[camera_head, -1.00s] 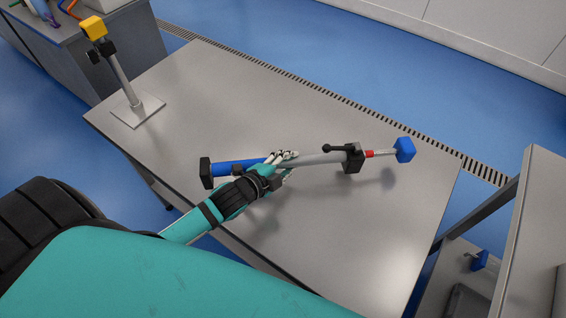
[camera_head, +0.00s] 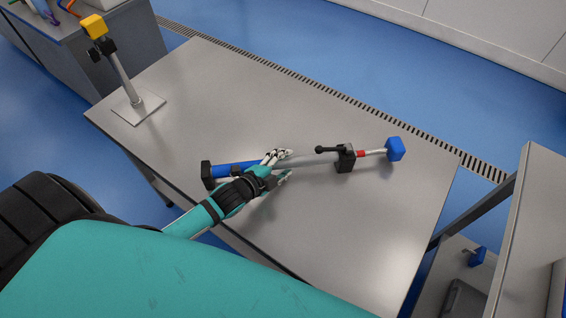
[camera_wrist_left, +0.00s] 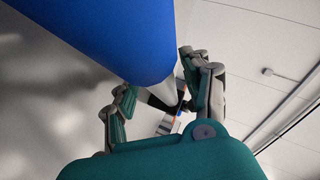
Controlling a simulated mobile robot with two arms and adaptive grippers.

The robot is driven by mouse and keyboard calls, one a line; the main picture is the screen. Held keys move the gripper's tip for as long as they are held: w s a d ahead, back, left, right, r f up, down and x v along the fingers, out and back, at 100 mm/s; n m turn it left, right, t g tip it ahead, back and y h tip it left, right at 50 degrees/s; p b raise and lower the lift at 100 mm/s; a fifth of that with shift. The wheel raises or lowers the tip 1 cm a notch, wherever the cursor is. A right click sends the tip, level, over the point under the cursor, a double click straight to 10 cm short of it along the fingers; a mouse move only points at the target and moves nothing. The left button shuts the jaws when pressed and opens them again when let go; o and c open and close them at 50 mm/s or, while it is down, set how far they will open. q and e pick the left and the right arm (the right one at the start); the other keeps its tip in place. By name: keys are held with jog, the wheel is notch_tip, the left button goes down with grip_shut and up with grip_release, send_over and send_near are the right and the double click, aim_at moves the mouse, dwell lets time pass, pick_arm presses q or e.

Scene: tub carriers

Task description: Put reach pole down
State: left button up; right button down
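The reach pole lies lengthwise over the steel table (camera_head: 340,240), with a blue grip (camera_head: 229,168), grey tube (camera_head: 315,161), black clamp and blue end block (camera_head: 395,149). It is low at the tabletop; whether its whole length touches cannot be told. My left gripper (camera_head: 284,165) is at the pole's middle, its fingers spread to either side of the tube. In the left wrist view the fingers (camera_wrist_left: 160,97) stand wide apart and the blue grip (camera_wrist_left: 125,35) passes close in front of them, partly hiding one. My right gripper is not in view.
A stand with a yellow top (camera_head: 121,75) is on the table's far left corner. A grey shelf unit (camera_head: 527,235) stands at the right, and a cabinet (camera_head: 105,55) at the upper left. The table's right front part is clear.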

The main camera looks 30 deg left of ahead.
pick_arm(q)
jog(key=b+v, duration=0.1)
jog(key=v, duration=1.1)
jog(key=shift+s, duration=0.1)
dwell(0.4)
